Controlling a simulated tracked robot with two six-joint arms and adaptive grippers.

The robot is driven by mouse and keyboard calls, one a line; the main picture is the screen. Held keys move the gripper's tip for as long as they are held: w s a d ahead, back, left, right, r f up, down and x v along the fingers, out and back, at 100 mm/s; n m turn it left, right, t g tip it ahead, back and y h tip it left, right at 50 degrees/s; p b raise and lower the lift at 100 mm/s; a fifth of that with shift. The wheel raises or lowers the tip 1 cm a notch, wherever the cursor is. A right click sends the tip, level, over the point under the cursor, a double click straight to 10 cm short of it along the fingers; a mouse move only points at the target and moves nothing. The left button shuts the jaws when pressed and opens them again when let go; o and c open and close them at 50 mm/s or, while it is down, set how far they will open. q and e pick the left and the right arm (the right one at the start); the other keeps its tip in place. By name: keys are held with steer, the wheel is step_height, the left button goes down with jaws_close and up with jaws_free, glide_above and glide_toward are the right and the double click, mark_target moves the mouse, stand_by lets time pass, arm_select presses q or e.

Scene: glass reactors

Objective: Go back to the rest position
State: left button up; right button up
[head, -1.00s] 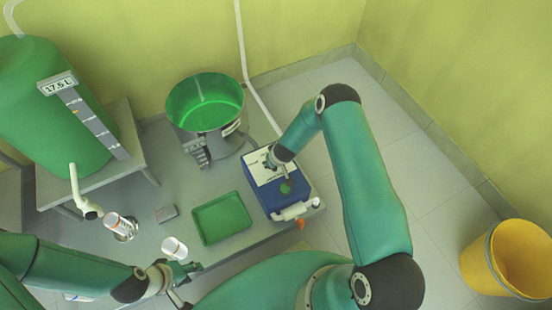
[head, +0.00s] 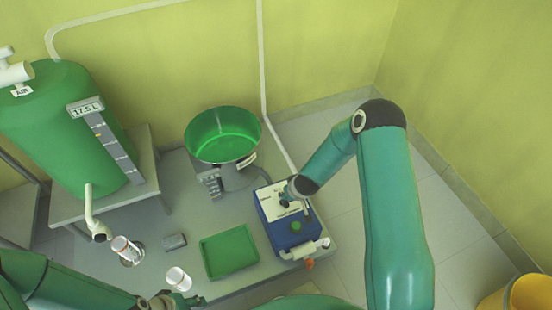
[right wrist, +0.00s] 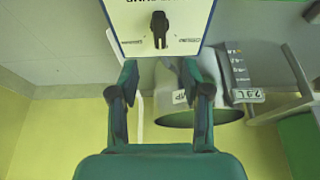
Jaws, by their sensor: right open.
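My right arm reaches in from the right in the head view. My right gripper (head: 296,201) is over the white-labelled top of a blue pump-like box (head: 273,229). In the right wrist view, my right gripper (right wrist: 160,92) is open with nothing between its fingers. The box's white panel (right wrist: 184,12), with a black knob (right wrist: 160,28), lies beyond the fingertips. My left arm comes in at the lower left of the head view. My left gripper (head: 183,300) is close to a white vial (head: 179,280); its jaws are too small and cut off to judge.
A green tray (head: 229,252) lies left of the box. Behind it stands an open green-lined vessel (head: 222,136). A large green tank (head: 60,125) with a spout stands at left, above a white-and-red vial (head: 122,247). A yellow bucket (head: 518,294) is at lower right.

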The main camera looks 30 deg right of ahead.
steer(key=s+a+r+m+g+y, duration=0.1)
steer(key=s+a+r+g+y, duration=0.1)
steer(key=s+a, duration=0.7)
steer(key=s+a+r+g+y, duration=0.15)
steer(key=s+a, duration=0.45)
steer(key=s, duration=0.6)
step_height(320, 180, up, 26)
steer(key=p, duration=2.6)
steer(key=shift+w+a+y+p, duration=0.15)
steer(key=shift+w+y+p, duration=0.05)
steer(key=shift+y+p, duration=0.15)
steer(key=shift+c, duration=0.6)
